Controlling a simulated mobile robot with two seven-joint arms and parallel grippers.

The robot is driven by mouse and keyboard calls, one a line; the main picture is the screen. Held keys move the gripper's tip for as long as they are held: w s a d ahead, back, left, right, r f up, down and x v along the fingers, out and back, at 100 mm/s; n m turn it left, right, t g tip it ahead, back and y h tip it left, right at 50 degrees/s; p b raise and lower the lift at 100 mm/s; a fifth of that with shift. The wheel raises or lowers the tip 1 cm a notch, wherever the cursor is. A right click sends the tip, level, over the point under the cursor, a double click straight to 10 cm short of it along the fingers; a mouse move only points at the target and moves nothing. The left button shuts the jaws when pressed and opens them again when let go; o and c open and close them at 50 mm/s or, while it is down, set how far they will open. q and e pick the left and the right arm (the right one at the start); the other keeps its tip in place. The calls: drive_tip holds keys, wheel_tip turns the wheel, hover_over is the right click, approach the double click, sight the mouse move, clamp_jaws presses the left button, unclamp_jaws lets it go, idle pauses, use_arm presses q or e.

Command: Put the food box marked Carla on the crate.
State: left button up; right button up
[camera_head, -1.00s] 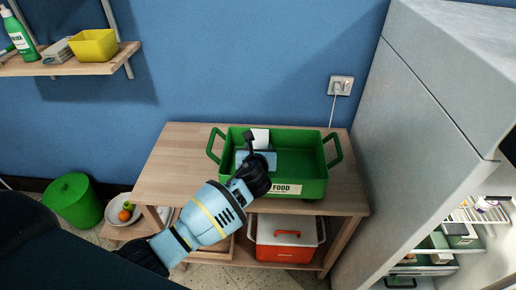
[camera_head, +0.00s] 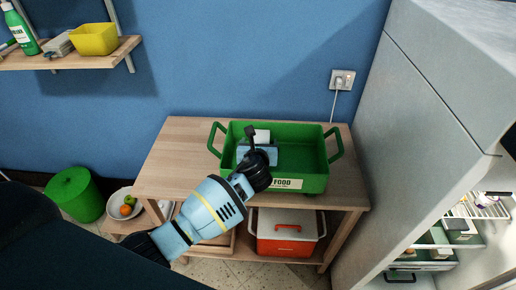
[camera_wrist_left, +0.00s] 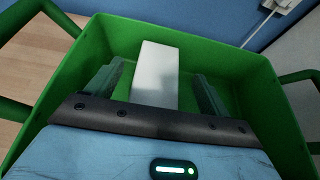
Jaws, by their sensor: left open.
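The green crate (camera_head: 318,183) with a FOOD label stands on the wooden table. A white box (camera_head: 262,136) is inside it, towards the back left; no name on it is readable. My left gripper (camera_head: 257,154) is over the crate, its light-blue palm partly hiding the box. In the left wrist view the white box (camera_wrist_left: 156,72) is between the two spread fingers of the left gripper (camera_wrist_left: 154,88), with gaps on both sides. The crate walls (camera_wrist_left: 235,52) surround them. The box's lower part is hidden by the palm. My right gripper is out of view.
The wooden table (camera_head: 178,155) has bare room left of the crate. A red-and-white cooler (camera_head: 287,235) sits on its lower shelf. A tall grey fridge (camera_head: 400,130) stands open at the right. A green bin (camera_head: 75,195) and fruit bowl (camera_head: 123,204) are at the left.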

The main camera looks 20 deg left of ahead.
use_arm(q)
drive_tip(key=p+v, duration=0.2)
drive_tip(key=v, duration=1)
drive_tip(key=shift+r+p, duration=0.3)
drive_tip(key=shift+p, duration=0.05)
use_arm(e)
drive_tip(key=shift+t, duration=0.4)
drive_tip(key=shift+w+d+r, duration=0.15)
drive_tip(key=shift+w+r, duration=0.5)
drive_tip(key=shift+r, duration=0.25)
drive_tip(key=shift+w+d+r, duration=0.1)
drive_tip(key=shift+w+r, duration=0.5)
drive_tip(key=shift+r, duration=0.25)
